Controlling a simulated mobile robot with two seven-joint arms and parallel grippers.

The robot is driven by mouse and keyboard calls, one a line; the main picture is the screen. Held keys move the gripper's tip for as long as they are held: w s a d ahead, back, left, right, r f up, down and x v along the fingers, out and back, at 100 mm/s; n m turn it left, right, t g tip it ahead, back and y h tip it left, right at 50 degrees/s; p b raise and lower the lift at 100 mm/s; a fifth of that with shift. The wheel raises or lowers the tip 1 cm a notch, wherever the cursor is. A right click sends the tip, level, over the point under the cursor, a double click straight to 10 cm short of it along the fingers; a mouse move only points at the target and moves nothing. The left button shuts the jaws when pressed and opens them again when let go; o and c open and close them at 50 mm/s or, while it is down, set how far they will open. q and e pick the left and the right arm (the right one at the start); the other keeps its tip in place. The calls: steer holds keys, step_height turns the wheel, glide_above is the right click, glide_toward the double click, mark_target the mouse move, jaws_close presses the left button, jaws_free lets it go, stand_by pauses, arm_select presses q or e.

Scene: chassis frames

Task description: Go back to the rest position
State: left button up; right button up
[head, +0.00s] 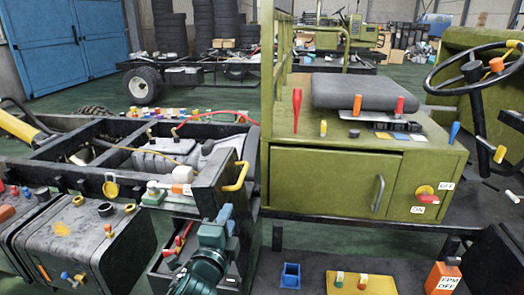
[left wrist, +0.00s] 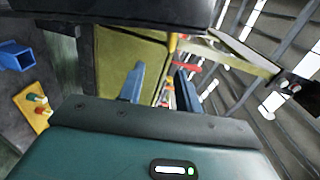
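My left gripper (head: 226,214) shows at the bottom centre of the head view, a teal body with blue fingers pointing up, in front of the gap between the black chassis frame (head: 85,138) and the green cabinet (head: 325,180). In the left wrist view the blue fingers (left wrist: 160,85) stand apart with nothing held between them. Red and other small parts show beyond them, out of reach as far as I can tell. My right gripper is in neither view.
The yellow handle (head: 236,177) on the chassis is close above the left gripper. An open tray (head: 165,268) with tools lies to its left. A blue square socket (head: 290,275) and a yellow block (head: 361,284) sit to its right. A steering wheel (head: 430,80) overhangs the right side.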

arm_select(q)
steer(key=s+a+f+n+g+h, duration=0.1)
steer(key=s+f+n+g, duration=0.2)
steer(key=s+f+n, duration=0.4)
steer(key=s+a+f+n+g+p, duration=0.1)
steer(key=s+f+n+g, duration=0.3)
steer(key=s+f+n, duration=0.4)
steer(key=s+f, duration=0.5)
steer(key=s, duration=0.4)
steer(key=shift+s+f+h, duration=0.15)
steer(key=shift+s+h, duration=0.25)
steer(key=shift+o, duration=0.3)
stand_by(0.4)
